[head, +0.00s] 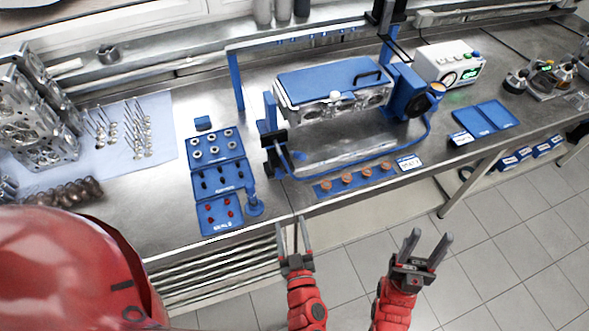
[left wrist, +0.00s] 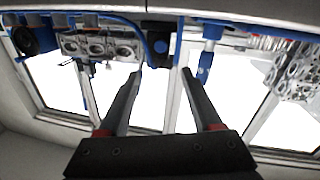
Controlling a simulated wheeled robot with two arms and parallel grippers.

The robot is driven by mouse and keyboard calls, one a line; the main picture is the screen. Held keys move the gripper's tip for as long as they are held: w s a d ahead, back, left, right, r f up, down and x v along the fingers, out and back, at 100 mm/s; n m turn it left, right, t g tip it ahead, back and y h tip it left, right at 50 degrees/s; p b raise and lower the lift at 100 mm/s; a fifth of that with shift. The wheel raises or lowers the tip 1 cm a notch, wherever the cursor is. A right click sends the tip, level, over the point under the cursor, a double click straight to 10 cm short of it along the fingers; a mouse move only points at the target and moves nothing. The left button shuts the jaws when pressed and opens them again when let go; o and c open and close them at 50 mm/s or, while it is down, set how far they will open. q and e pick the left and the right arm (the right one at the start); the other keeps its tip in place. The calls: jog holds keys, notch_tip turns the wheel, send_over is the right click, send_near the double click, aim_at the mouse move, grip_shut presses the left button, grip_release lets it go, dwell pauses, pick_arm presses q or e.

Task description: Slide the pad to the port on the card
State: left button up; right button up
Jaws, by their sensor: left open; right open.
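A small white card (head: 408,162) with dark print too small to read stands at the bench's front edge. A metal cylinder head (head: 310,112) sits in a blue frame, with round ports along its front and a blue plate (head: 328,78) with a dark handle over it. A small pale knob (head: 337,97) shows at its front; I cannot tell whether this or another part is the pad. My left gripper (head: 291,220) is open and empty before the bench edge, left of the card. My right gripper (head: 431,236) is open and empty over the floor, below the card.
A blue strip with several orange rings (head: 346,179) lies before the frame. Blue parts trays (head: 217,172) and a blue post (head: 254,205) stand left. A white box with a green display (head: 450,65) and a flat blue tray (head: 484,118) are right.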

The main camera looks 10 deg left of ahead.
aim_at(281, 177)
pick_arm(q)
jog(key=b+x, duration=0.3)
jog(key=x, duration=0.5)
jog(key=b+x, duration=0.2)
jog(key=x, duration=0.6)
jog(key=shift+w+a+f+b, duration=0.15)
jog(key=shift+w+f+b, duration=0.1)
jog(key=shift+b, duration=0.15)
jog(key=shift+w+a+r, duration=0.15)
jog(key=shift+w+a, duration=0.05)
jog(key=shift+w, duration=0.2)
jog(key=shift+c, duration=0.2)
jog(key=c, duration=0.9)
grip_shut()
jog(key=shift+d, duration=0.1)
